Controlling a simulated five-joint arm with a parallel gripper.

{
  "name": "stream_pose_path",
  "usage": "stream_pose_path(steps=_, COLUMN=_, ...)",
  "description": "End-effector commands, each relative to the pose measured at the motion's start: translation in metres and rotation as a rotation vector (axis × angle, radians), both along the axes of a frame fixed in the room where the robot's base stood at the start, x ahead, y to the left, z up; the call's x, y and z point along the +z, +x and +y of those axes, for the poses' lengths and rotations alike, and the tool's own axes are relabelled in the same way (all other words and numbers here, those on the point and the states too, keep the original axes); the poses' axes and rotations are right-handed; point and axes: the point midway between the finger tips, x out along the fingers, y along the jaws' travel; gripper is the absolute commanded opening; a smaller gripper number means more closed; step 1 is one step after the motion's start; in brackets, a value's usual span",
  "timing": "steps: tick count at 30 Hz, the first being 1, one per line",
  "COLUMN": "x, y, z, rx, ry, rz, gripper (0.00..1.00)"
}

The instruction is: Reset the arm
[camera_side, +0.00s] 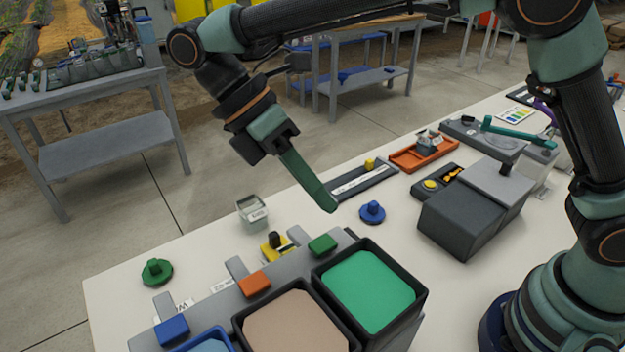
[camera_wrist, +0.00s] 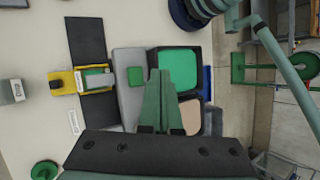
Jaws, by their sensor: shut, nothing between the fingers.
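My gripper (camera_side: 331,206) hangs over the white table, with its green fingers together and nothing between them. The fingertips are above the table between the blue knob and the bins. In the wrist view the shut fingers (camera_wrist: 165,76) point toward the green-filled bin (camera_wrist: 188,55) and cover part of the bins. My arm reaches in from the right across the top of the side view.
Below stand a green-filled bin (camera_side: 369,290) and a tan-filled bin (camera_side: 296,325). A blue knob (camera_side: 372,212), a green knob (camera_side: 156,272), a clear container (camera_side: 252,212) and a grey box (camera_side: 476,208) stand around. Bare table shows at left.

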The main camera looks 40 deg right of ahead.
Motion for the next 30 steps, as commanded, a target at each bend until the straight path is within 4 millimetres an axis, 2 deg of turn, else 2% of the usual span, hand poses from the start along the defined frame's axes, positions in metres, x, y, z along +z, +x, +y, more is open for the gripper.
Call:
stream_pose_path(steps=5, x=0.003, y=0.003, z=-0.007, rx=-0.035, ry=0.011, rz=-0.032, gripper=0.0)
stream_pose_path(steps=8, x=0.01, y=0.008, z=-0.022, rx=-0.119, ry=0.031, rz=-0.104, gripper=0.0)
stream_pose_path(steps=18, x=0.029, y=0.019, z=-0.105, rx=-0.598, ry=0.124, rz=-0.49, gripper=0.0)
stream_pose_path(steps=30, x=0.026, y=0.006, z=-0.193, rx=-1.189, ry=0.242, rz=-0.922, gripper=0.0)
